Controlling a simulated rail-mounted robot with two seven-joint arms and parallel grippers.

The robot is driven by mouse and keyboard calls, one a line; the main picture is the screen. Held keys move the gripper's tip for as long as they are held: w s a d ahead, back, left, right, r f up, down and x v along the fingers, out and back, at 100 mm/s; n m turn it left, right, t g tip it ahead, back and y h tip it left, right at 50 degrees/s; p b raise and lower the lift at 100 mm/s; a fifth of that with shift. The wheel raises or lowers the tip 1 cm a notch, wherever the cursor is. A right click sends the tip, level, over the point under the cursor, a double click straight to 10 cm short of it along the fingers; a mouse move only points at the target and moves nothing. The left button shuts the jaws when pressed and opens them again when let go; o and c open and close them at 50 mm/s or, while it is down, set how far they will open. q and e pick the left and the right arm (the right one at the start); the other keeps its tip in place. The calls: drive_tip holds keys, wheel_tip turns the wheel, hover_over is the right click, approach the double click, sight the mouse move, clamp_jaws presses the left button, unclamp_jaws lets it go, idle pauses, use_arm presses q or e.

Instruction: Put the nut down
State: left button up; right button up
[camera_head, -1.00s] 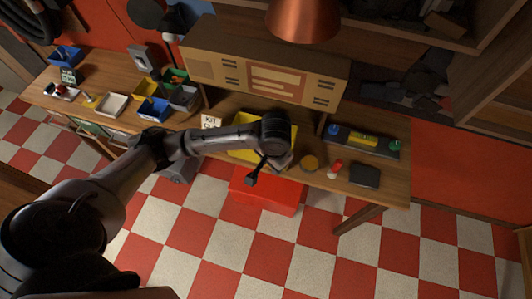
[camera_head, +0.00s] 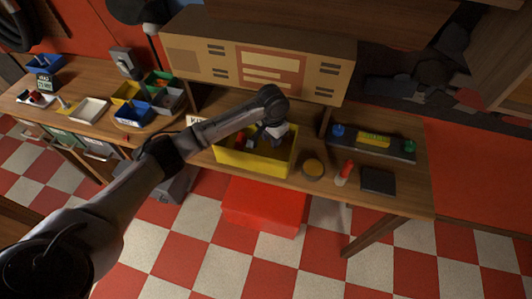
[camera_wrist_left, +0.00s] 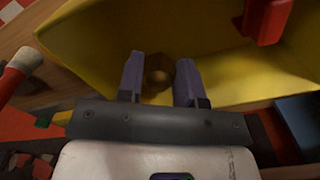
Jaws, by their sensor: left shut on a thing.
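A brass-coloured nut (camera_wrist_left: 159,72) sits between the two fingers of my left gripper (camera_wrist_left: 160,80) in the left wrist view. The gripper is shut on it. The yellow bin (camera_wrist_left: 85,38) lies beyond and below the fingers, and I cannot tell the height of the nut above its floor. In the head view my left gripper (camera_head: 270,134) is over the yellow bin (camera_head: 240,162) on the workbench, partly hidden by its own wrist. The nut does not show in the head view. My right gripper is not in view.
A red part (camera_wrist_left: 268,20) stands in the bin. A red box (camera_head: 264,207) is below the bench edge.

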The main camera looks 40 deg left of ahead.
sight(271, 153)
use_arm(q)
wheel_tip(271, 153, down, 3)
drive_tip(key=shift+f, duration=0.1)
drive_tip(key=shift+f+b, duration=0.3)
drive_tip(key=shift+f, duration=1.65)
drive_tip(key=shift+f, duration=0.15)
drive_tip(key=shift+f, duration=0.35)
drive_tip(key=o, duration=0.9)
